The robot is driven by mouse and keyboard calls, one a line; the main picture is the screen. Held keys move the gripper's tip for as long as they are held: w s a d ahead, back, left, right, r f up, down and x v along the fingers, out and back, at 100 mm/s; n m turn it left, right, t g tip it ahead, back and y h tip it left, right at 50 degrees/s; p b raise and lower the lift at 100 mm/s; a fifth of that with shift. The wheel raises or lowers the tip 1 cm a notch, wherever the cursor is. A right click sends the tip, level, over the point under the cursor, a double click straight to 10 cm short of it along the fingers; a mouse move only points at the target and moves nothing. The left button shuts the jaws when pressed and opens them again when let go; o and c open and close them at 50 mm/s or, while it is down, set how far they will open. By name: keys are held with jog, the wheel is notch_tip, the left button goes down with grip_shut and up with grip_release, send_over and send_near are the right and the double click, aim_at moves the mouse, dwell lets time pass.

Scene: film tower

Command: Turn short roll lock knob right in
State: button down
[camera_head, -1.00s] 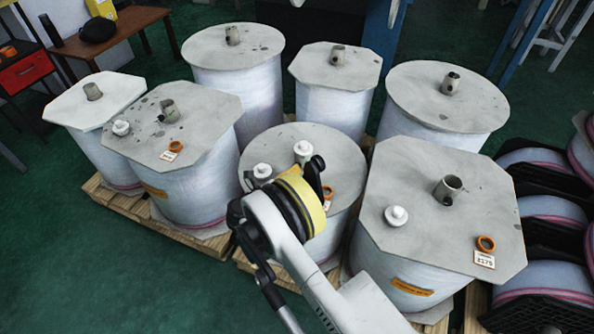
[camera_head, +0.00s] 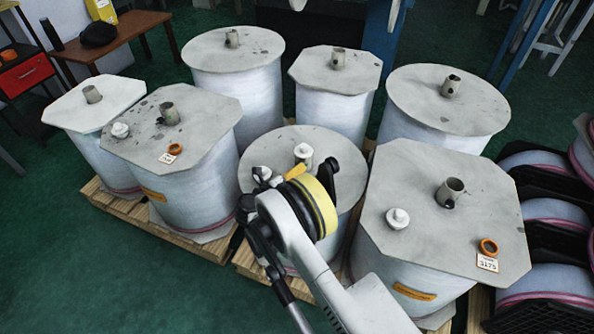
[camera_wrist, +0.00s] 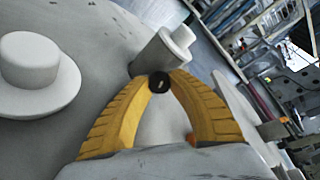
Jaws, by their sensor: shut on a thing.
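The short roll (camera_head: 335,150) stands front centre under a round grey lid. Its core tube (camera_head: 303,153) sticks up from the lid and shows a white top. In the wrist view the core tube (camera_wrist: 150,62) leans in the picture, and the dark round lock knob (camera_wrist: 159,82) with a pale slot sits low at its side. My gripper (camera_wrist: 163,80) has its two yellow fingers closed together on the knob. In the head view the knob is hidden and only a bit of yellow finger shows at my gripper (camera_head: 294,171).
A white flanged cap (camera_wrist: 32,72) stands on the same lid, left of the fingers. A larger roll (camera_head: 440,235) with an octagonal lid stands close on the right, another (camera_head: 185,125) on the left. Three more rolls stand behind. Open green floor (camera_head: 90,265) lies at front left.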

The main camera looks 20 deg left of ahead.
jog(key=m+y, duration=0.1)
jog(key=m, duration=0.2)
jog(key=shift+d+y, duration=0.1)
jog(key=shift+y, duration=0.2)
jog(key=m+y, duration=0.1)
jog(key=m, duration=0.2)
jog(key=shift+y, duration=0.3)
jog(key=shift+m+y, duration=0.7)
jog(key=shift+m, duration=0.5)
jog(key=shift+m+y, duration=0.7)
jog(key=shift+m, duration=0.6)
jog(key=c, duration=1.5)
grip_release()
